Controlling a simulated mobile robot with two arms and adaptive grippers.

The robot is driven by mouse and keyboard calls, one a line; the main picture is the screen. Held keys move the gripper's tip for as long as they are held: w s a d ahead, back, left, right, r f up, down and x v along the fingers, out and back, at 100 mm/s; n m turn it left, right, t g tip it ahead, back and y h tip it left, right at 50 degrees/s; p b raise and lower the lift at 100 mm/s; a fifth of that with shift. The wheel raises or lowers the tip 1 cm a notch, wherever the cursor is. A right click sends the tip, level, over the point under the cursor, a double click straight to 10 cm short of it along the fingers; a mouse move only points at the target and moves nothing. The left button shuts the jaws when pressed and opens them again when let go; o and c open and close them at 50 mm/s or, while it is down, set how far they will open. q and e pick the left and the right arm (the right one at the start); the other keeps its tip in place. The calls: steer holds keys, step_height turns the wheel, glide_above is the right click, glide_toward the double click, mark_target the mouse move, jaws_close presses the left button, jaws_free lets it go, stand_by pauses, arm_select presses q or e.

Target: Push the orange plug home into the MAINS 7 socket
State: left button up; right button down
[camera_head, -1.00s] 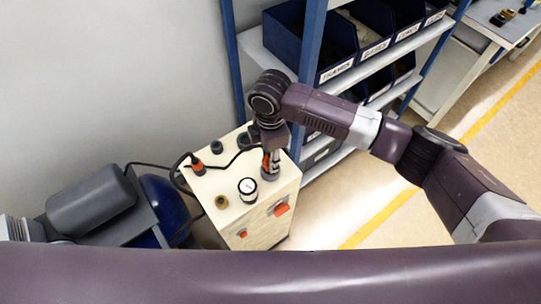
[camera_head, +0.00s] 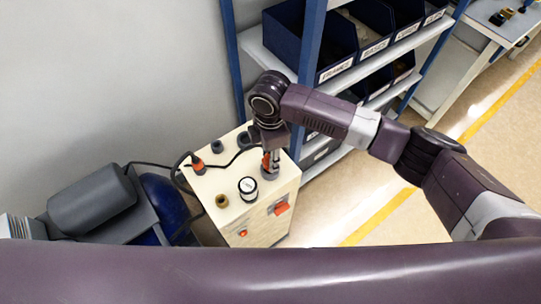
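My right gripper (camera_head: 271,158) points down over the right rear corner of a cream cabinet. An orange plug (camera_head: 265,163) shows beside its fingers, mostly hidden by them. Just below is a dark grey round socket (camera_head: 270,174) on the cabinet top. I cannot tell how deep the plug sits in it, or whether the fingers grip the plug. No MAINS 7 label is readable. My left gripper is not in view.
The cream cabinet (camera_head: 217,187) also carries a second orange plug (camera_head: 198,166) with a black cable, a white-faced gauge (camera_head: 248,187), a brass fitting (camera_head: 221,201) and a dark knob (camera_head: 216,146). A blue-posted shelf with bins (camera_head: 335,65) stands close behind the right arm.

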steer(key=shift+f+b, duration=0.45)
steer(key=shift+f, duration=0.85)
stand_by(0.4)
steer(key=c, duration=1.2)
jaws_free()
steer(key=shift+r, duration=0.1)
steer(key=shift+r, duration=0.1)
step_height(320, 180, up, 7)
steer(key=p, duration=0.7)
steer(key=shift+p, duration=0.35)
step_height(320, 180, up, 4)
steer(key=p, duration=0.4)
